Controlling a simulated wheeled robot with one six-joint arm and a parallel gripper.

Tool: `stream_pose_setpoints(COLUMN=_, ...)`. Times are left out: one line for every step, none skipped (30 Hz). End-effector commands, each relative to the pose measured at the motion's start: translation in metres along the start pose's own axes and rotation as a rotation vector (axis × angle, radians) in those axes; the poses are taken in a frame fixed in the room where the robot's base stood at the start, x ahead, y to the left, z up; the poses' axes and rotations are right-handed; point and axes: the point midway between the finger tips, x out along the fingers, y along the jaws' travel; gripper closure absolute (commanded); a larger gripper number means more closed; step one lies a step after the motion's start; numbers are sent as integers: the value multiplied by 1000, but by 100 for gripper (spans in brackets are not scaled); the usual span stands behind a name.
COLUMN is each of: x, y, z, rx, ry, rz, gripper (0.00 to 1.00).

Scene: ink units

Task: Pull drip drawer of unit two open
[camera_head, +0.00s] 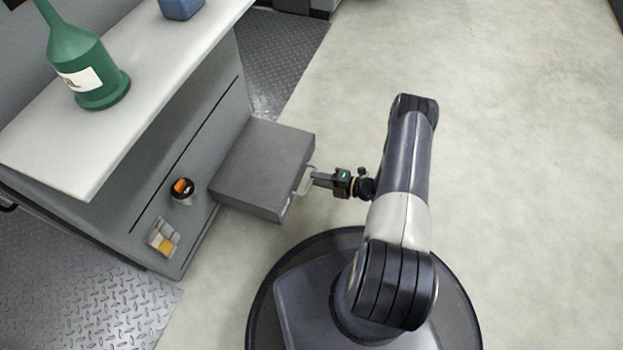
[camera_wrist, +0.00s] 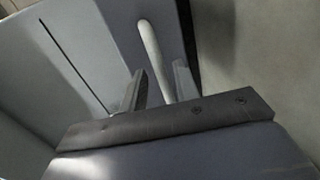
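A grey box-shaped drawer (camera_head: 262,165) stands well out from the front of the grey cabinet in the head view. No unit number is legible. Its pale handle (camera_head: 302,180) is on the outer face. My gripper (camera_head: 316,180) is at this handle, reaching in from the right. In the wrist view the handle (camera_wrist: 152,50) runs between the two fingers of my gripper (camera_wrist: 160,80). The fingers stand a little apart, one on each side of it. Whether they press on it I cannot tell. The inside of the drawer does not show.
The cabinet (camera_head: 205,130) has a white top with a green bottle (camera_head: 88,65) and a blue container (camera_head: 181,8). An orange-and-black knob (camera_head: 183,188) and a small panel (camera_head: 162,237) are on its front. The pale floor (camera_head: 500,120) on the right is clear.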

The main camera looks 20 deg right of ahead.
Motion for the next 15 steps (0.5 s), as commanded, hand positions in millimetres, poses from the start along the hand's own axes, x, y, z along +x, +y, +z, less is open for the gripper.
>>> stream_pose_setpoints(x=9, y=-2, z=-1, rx=-1, ry=4, rz=0, gripper=70)
stream_pose_setpoints(x=12, y=-2, z=-1, rx=-1, ry=3, rz=0, gripper=70)
stream_pose_setpoints(x=17, y=-2, z=0, rx=-1, ry=3, rz=-1, gripper=70)
stream_pose_setpoints(x=20, y=-1, z=0, rx=-1, ry=3, rz=-1, gripper=70)
stream_pose_setpoints(x=22, y=-1, z=0, rx=-1, ry=2, rz=-1, gripper=70)
stream_pose_setpoints(x=25, y=-1, z=0, rx=-1, ry=1, rz=-1, gripper=70)
stream_pose_setpoints(x=27, y=-1, z=0, rx=-1, ry=1, rz=-1, gripper=70)
stream_pose_setpoints(x=28, y=0, z=0, rx=-1, ry=1, rz=-1, gripper=70)
stream_pose_setpoints(x=29, y=0, z=0, rx=-1, ry=1, rz=-1, gripper=70)
stream_pose_setpoints(x=30, y=0, z=0, rx=-1, ry=1, rz=-1, gripper=70)
stream_pose_setpoints(x=30, y=0, z=0, rx=-1, ry=1, rz=-1, gripper=70)
stream_pose_setpoints(x=31, y=0, z=0, rx=0, ry=0, rz=-1, gripper=70)
stream_pose_setpoints(x=31, y=0, z=0, rx=0, ry=0, rz=-1, gripper=70)
stream_pose_setpoints(x=31, y=0, z=0, rx=0, ry=0, rz=-1, gripper=70)
stream_pose_setpoints(x=30, y=0, z=0, rx=0, ry=0, rz=-1, gripper=70)
